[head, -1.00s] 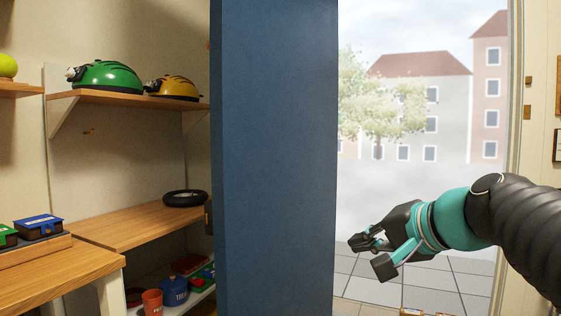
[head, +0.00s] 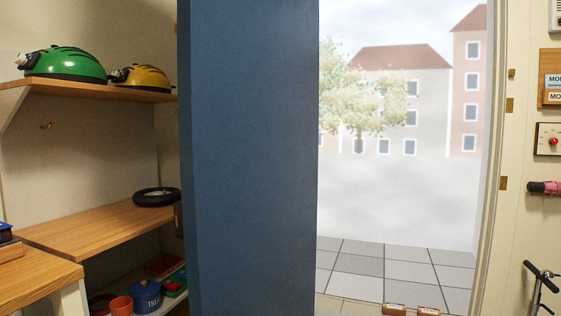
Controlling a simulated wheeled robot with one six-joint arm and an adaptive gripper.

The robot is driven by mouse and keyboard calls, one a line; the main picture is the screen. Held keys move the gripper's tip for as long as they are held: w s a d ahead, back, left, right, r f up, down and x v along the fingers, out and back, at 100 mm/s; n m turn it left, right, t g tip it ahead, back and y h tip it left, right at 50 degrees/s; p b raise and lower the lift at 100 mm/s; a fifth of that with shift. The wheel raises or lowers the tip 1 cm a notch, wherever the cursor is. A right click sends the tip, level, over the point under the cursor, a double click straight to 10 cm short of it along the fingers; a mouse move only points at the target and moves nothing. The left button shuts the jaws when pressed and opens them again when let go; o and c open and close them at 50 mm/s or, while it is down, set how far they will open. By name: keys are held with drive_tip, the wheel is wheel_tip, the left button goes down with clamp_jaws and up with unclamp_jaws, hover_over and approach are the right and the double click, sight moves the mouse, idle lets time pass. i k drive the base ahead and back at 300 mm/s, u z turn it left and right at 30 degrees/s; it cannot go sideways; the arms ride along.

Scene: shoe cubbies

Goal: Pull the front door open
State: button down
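The blue front door (head: 250,160) stands open in the middle of the head view, its face turned partly toward me. To its right is the open doorway, with its pale frame (head: 489,170) at the right side. Paving, a tree and buildings show through the opening. A small dark part shows at the door's left edge; I cannot tell whether it is the handle. My gripper is not in the head view now.
Left of the door are a wooden shelf (head: 95,90) with a green helmet (head: 65,65) and a yellow helmet (head: 140,77), and a wooden bench (head: 100,228) with a black ring-shaped thing (head: 157,197). A blue pot (head: 146,296) sits below. Handlebars (head: 541,276) stand at the right.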

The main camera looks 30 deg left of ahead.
sight(248, 71)
drive_tip(key=z, duration=1.15)
drive_tip(key=k, duration=2.05)
drive_tip(key=u, duration=1.85)
drive_tip(key=i, duration=1.65)
